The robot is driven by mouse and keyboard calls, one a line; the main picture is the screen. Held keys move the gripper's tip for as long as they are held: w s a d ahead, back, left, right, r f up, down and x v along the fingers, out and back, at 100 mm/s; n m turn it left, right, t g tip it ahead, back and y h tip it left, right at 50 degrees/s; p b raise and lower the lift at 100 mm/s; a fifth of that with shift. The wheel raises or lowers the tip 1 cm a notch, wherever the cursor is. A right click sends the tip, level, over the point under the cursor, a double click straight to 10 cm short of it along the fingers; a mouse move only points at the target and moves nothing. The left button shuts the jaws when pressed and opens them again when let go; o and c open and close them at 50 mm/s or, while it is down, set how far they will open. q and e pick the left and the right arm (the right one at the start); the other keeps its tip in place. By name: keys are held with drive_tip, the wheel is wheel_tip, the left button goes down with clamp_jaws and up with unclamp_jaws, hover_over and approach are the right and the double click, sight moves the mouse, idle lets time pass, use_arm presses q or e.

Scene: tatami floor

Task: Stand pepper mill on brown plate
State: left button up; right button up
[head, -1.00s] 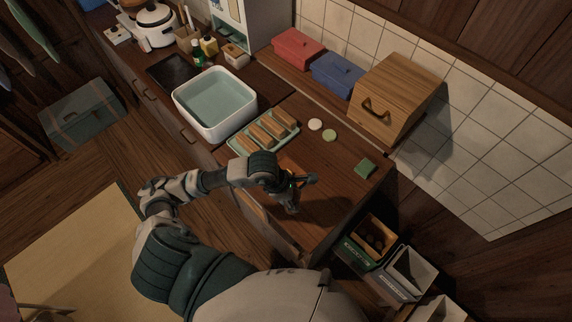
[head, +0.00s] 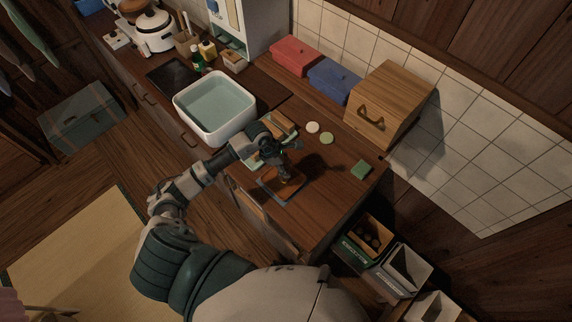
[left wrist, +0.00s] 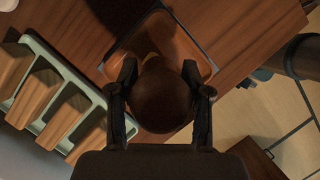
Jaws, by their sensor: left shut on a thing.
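The pepper mill shows in the left wrist view as a round dark brown top (left wrist: 163,100) between my fingers. My left gripper (head: 287,173) is shut on it, and its fingers also show in the left wrist view (left wrist: 160,88). The brown plate (head: 268,186) is square with a grey rim and lies on the counter below the gripper. In the left wrist view the plate (left wrist: 192,52) shows behind the mill. The mill's lower part is mostly hidden, and I cannot tell whether it touches the plate. My right gripper is out of view.
A pale green tray (left wrist: 112,122) with several wooden blocks lies beside the plate, partly behind my arm. A white basin (head: 215,125) stands further left. The counter right of the plate is clear.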

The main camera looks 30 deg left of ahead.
use_arm(q)
drive_tip(key=shift+a, duration=0.25)
drive_tip(key=o, duration=1.2)
drive_tip(key=shift+a+f, duration=0.1)
drive_tip(key=shift+a, duration=0.2)
drive_tip(key=shift+o, duration=0.2)
drive_tip(key=shift+a, duration=0.1)
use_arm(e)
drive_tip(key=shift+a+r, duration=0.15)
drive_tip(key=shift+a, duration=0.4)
